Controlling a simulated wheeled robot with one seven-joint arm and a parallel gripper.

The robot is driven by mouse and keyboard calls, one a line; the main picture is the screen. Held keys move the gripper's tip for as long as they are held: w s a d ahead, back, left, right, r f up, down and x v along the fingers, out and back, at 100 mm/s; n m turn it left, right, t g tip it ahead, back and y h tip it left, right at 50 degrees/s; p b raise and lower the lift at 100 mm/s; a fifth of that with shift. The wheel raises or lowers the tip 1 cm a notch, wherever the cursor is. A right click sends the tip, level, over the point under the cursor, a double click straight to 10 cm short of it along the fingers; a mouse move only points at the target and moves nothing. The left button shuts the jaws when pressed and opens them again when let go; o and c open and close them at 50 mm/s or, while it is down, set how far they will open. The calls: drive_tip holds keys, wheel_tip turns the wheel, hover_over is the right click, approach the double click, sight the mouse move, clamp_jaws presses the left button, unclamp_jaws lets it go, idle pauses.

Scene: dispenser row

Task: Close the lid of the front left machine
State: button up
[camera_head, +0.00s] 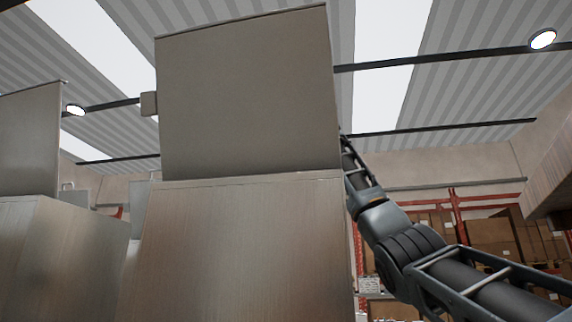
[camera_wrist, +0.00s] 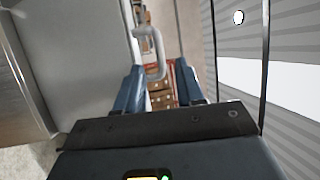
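The nearest machine (camera_head: 240,250) is a brushed-metal box in the middle of the head view. Its lid (camera_head: 245,95) stands raised, nearly upright, above the box. In the wrist view the lid's flat grey face (camera_wrist: 75,50) fills the left side, with a pale looped handle (camera_wrist: 146,33) near its edge. My gripper (camera_wrist: 158,67) is open, its two blue fingers apart. The handle's bend shows between or just beyond the fingertips; I cannot tell whether they touch. In the head view my arm passes the lid's right edge and my gripper is hidden behind the lid.
Another metal machine (camera_head: 55,250) with a raised lid (camera_head: 30,140) stands at the left, a gap between the two. Shelves with cardboard boxes (camera_head: 490,245) stand behind at the right. A brown overhanging structure (camera_head: 548,175) edges the right side.

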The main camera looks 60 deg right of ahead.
drive_tip(key=p+x, duration=0.2)
drive_tip(key=x, duration=0.1)
drive_tip(key=p+x, duration=0.2)
drive_tip(key=x, duration=0.1)
drive_tip(key=shift+w+r, duration=0.1)
drive_tip(key=shift+r, duration=0.15)
drive_tip(key=shift+p+x, duration=0.55)
drive_tip(key=shift+x, duration=0.25)
drive_tip(key=shift+f, duration=0.2)
drive_tip(key=shift+c, duration=0.4)
clamp_jaws()
